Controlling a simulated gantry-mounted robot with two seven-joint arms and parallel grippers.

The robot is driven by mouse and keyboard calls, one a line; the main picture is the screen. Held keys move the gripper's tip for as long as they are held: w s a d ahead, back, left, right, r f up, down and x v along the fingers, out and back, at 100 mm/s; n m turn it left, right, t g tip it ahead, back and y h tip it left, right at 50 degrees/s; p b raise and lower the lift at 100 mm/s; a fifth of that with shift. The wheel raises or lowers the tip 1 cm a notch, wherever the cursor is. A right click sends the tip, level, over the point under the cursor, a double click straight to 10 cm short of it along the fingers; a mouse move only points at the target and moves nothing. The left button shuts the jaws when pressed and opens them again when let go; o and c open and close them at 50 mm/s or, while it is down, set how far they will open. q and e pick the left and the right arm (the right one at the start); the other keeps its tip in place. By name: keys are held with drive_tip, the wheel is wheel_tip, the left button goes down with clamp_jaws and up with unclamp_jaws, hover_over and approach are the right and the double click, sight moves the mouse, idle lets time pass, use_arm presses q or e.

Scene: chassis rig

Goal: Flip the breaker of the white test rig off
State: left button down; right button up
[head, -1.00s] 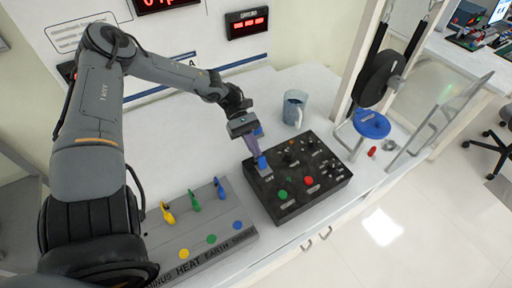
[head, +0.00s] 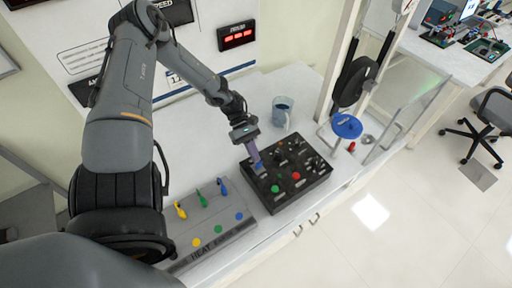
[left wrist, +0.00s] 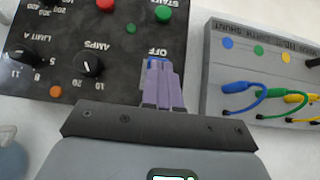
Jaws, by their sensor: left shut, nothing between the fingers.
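The white test rig (head: 300,92) is a white bench carrying a black control panel (head: 312,180) with knobs and coloured buttons. A blue breaker handle (head: 259,167) is at the panel's left side; in the left wrist view the blue handle (left wrist: 155,61) shows just past my fingertips, beside the word OFF. My left gripper (head: 256,160) points down at it, its purple fingers shut with nothing between them. In the left wrist view the left gripper (left wrist: 162,72) partly hides the handle, so its position and any contact cannot be told. My right gripper is not in view.
A grey panel (head: 230,236) with yellow, green and blue plugs lies left of the black panel. A blue-grey mug (head: 282,112) stands behind it.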

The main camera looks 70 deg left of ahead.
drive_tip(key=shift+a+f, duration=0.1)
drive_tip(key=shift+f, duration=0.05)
use_arm(q)
drive_tip(key=shift+r, duration=0.15)
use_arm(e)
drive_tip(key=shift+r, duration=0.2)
use_arm(q)
drive_tip(key=shift+r+p, duration=0.65)
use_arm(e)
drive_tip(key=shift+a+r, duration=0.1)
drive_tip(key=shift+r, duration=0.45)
use_arm(q)
drive_tip(key=shift+s+a+r, duration=0.15)
drive_tip(key=shift+a+r, duration=0.1)
drive_tip(key=shift+a, duration=0.15)
drive_tip(key=s+a+r+p, duration=0.1)
drive_tip(key=a+r+p, duration=0.1)
drive_tip(key=a+r, duration=0.4)
drive_tip(key=shift+s+r+p, duration=0.4)
drive_tip(key=shift+r, duration=1.85)
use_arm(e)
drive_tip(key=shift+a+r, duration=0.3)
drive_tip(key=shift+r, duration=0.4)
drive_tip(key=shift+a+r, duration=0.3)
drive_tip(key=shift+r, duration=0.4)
use_arm(q)
drive_tip(key=shift+a+f, duration=0.1)
